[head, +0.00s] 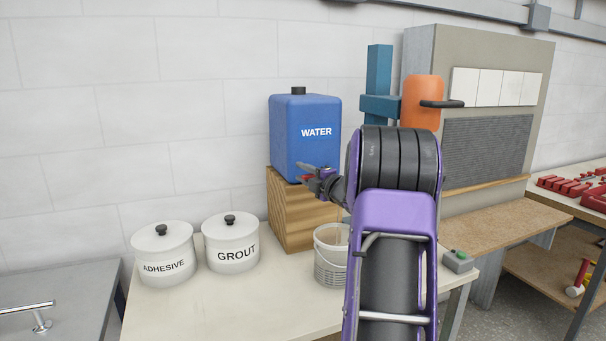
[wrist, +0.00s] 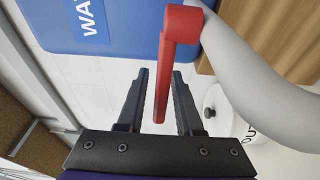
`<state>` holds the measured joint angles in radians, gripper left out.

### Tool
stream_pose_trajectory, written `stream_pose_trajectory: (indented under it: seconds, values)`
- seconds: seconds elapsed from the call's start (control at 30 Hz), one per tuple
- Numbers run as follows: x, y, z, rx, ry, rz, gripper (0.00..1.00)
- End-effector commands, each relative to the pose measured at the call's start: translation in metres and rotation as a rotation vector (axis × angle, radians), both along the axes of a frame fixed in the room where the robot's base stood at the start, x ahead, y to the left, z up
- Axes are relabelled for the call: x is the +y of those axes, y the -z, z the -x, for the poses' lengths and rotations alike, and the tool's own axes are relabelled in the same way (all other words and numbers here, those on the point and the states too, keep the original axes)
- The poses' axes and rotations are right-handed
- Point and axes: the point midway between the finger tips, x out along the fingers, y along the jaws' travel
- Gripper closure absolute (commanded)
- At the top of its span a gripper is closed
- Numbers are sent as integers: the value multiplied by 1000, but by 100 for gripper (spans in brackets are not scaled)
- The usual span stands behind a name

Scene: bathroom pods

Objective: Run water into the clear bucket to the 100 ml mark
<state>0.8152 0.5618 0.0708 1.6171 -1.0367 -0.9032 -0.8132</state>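The blue water tank (head: 306,140) stands on a wooden block (head: 292,212); its blue wall fills the top of the wrist view (wrist: 120,35). Its tap has a red lever (wrist: 164,75) and a thick grey spout (wrist: 255,75). My gripper (wrist: 160,85) is open, with the red lever between its two fingers and narrow gaps showing on both sides. In the head view my gripper (head: 312,172) is at the tank's lower front, small and partly hidden. The clear bucket (head: 331,258) stands upright on the table below the tap, partly behind my arm. Its water level and marks cannot be read.
White lidded tubs of adhesive (head: 164,254) and grout (head: 231,243) stand left on the pale table (head: 215,306). An orange and teal device (head: 422,102) stands behind my arm.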

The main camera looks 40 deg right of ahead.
Motion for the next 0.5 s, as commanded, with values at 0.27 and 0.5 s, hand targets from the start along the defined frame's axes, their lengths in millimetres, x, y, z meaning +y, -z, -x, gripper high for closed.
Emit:
stream_pose_trajectory:
  seconds: [0.27, 0.5]
  values:
    - [0, 0, 0, 0, 0, 0, 55]
    - [0, 0, 17, 1, 1, 0, 55]
